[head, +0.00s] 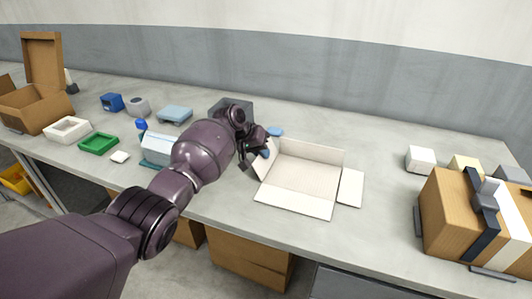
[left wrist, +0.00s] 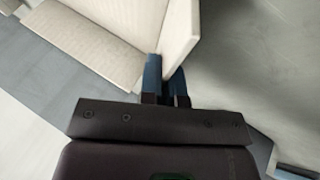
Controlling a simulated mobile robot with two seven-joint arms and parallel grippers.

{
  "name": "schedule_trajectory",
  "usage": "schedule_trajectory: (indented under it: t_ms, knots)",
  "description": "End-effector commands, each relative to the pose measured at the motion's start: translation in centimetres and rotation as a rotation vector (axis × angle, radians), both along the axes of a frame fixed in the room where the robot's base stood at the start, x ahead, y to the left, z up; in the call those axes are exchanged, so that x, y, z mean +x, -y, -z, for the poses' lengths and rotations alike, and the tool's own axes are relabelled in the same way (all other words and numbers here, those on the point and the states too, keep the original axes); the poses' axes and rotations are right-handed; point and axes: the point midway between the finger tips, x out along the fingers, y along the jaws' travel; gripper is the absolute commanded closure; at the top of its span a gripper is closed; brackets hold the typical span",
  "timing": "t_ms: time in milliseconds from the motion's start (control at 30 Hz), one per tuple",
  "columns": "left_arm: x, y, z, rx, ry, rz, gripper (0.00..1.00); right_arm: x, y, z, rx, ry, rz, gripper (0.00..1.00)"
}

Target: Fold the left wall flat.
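The open carton (head: 305,172) has a pale inside and sits on the grey table. Its left wall (head: 261,172) stands up, leaning outward a little. Its front flap (head: 295,199) and right flap (head: 350,188) lie flat. My left gripper (head: 260,150) is at the far upper part of the left wall and hides some of it. In the left wrist view, its two blue fingers (left wrist: 165,85) are close together with the edge of the left wall (left wrist: 180,40) between them. My right gripper is not in view.
A dark grey box (head: 232,106) and a blue item (head: 275,132) are behind my gripper. A light blue box (head: 157,149) stands left of my arm. A taped brown carton (head: 450,215) is at the right.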

Motion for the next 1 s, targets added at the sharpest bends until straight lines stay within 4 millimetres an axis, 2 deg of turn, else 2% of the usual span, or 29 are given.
schedule_trajectory:
  t_ms: [300, 833, 900, 1000]
  knots:
    - [0.20, -0.64, 0.55, -0.121, -0.042, -0.001, 1.00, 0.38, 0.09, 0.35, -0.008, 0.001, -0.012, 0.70]
    - [0.23, -0.74, 0.45, -0.144, -0.048, 0.001, 1.00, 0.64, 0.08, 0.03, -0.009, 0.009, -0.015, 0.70]
    - [0.23, -0.73, 0.45, -0.144, -0.048, 0.001, 0.85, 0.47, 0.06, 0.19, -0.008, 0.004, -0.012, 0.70]
    - [0.23, -0.72, 0.45, -0.144, -0.048, 0.001, 0.70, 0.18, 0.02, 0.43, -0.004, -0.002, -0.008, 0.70]
